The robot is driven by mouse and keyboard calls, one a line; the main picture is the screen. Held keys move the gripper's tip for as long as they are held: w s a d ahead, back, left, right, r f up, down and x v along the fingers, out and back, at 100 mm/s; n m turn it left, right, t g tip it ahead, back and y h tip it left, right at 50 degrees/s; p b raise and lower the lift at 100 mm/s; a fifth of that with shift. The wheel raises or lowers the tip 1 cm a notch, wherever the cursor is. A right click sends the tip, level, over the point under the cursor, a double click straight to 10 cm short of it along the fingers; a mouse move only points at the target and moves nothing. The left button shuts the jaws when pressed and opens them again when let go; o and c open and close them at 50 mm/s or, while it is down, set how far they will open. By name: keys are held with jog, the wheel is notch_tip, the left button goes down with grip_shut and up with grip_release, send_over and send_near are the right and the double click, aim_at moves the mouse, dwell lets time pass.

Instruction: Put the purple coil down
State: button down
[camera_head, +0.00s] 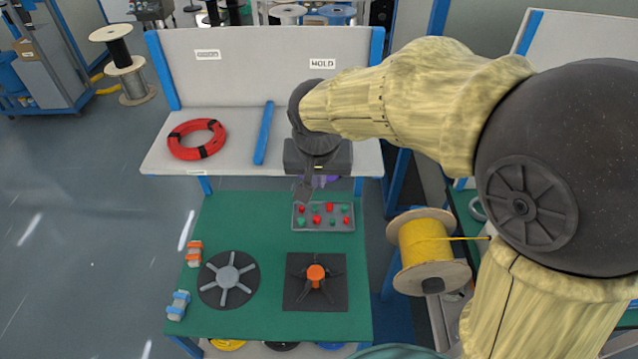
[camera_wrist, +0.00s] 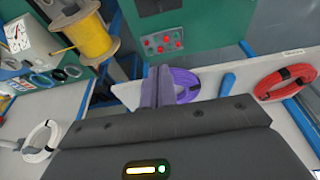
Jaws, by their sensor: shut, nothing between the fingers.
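The purple coil (camera_wrist: 188,86) lies on the white shelf (camera_wrist: 207,77) in the wrist view, on the "HOLD" side of the blue divider. In the head view only a sliver of the purple coil (camera_head: 325,181) shows behind my gripper. My gripper (camera_head: 304,196) is shut and empty, reaching over the shelf's front part. In the wrist view my gripper's fingers (camera_wrist: 158,84) are together and cover the coil's left edge. I cannot tell whether they touch it.
A red coil (camera_head: 197,139) lies on the shelf left of the blue divider (camera_head: 264,133). The green table (camera_head: 270,215) in front holds a button box (camera_head: 323,217), a grey spoked disc (camera_head: 229,279) and an orange-hubbed fixture (camera_head: 315,281). A yellow spool (camera_head: 425,250) stands at right.

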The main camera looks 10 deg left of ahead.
jog(key=w+a+f+p, duration=0.1)
jog(key=w+f+p, duration=0.4)
jog(key=f, duration=0.4)
jog(key=shift+w+a+f, duration=0.3)
jog(key=shift+w, duration=0.55)
